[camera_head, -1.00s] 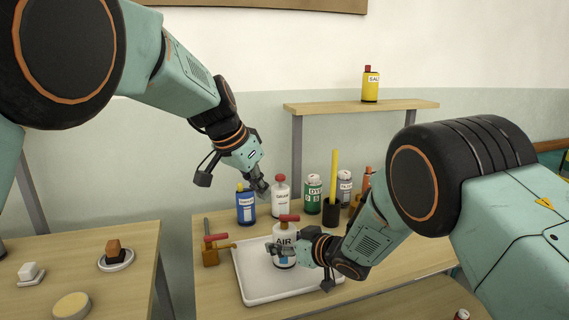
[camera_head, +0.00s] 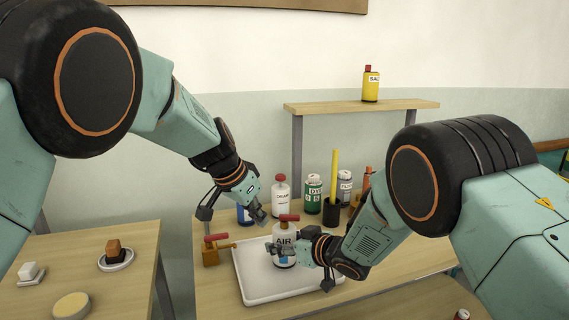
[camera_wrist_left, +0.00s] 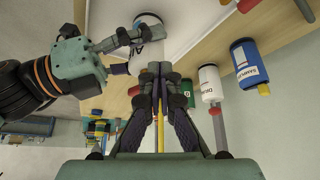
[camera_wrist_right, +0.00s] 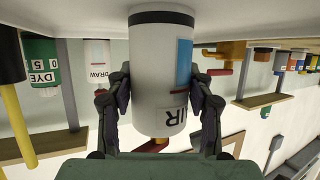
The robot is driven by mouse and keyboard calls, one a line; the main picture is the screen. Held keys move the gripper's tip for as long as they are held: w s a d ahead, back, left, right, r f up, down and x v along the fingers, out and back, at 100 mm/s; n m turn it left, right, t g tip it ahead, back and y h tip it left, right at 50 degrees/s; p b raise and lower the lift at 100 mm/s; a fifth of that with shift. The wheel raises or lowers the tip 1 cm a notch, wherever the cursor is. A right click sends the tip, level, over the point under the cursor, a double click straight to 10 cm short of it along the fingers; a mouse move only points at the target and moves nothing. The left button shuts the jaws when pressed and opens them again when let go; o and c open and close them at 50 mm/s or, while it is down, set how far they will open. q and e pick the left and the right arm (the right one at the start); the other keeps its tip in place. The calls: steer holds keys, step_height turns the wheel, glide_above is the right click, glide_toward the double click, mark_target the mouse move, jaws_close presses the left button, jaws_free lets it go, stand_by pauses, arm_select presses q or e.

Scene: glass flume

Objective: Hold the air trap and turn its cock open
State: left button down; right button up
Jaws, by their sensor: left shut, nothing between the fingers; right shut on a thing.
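The air trap (camera_head: 284,238) is a white bottle lettered AIR, standing upright at the white tray (camera_head: 265,292). Its red cock (camera_head: 289,217) lies crosswise on top. In the right wrist view the trap (camera_wrist_right: 160,70) fills the middle, with the red cock (camera_wrist_right: 150,147) partly seen below it. My right gripper (camera_wrist_right: 160,92) is shut on the trap's body, one finger on each side. My left gripper (camera_head: 261,218) is shut and empty, just left of the cock and near its height. In the left wrist view its fingertips (camera_wrist_left: 158,75) meet in front of the trap, hiding the cock.
Behind stand a blue bottle (camera_head: 243,215), a white DRAW bottle (camera_head: 281,198), a green DYE bottle (camera_head: 313,196) and a black cup (camera_head: 331,215) with a yellow rod. An orange block with a red lever (camera_head: 211,252) stands left of the tray. The tray's front is clear.

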arm_select(q)
steer(key=shift+w+d, duration=0.25)
steer(key=shift+d, duration=0.3)
stand_by(1.0)
steer(key=shift+s+d, duration=0.15)
steer(key=shift+s, duration=0.15)
stand_by(0.3)
steer(key=shift+s+d, duration=0.2)
steer(key=shift+s, duration=0.05)
steer(key=shift+s+d, duration=0.15)
steer(key=shift+s+d, duration=0.45)
steer(key=shift+d, duration=0.3)
stand_by(0.4)
step_height(320, 180, up, 6)
steer(key=shift+s+r, duration=0.15)
steer(key=shift+s, duration=0.25)
stand_by(0.6)
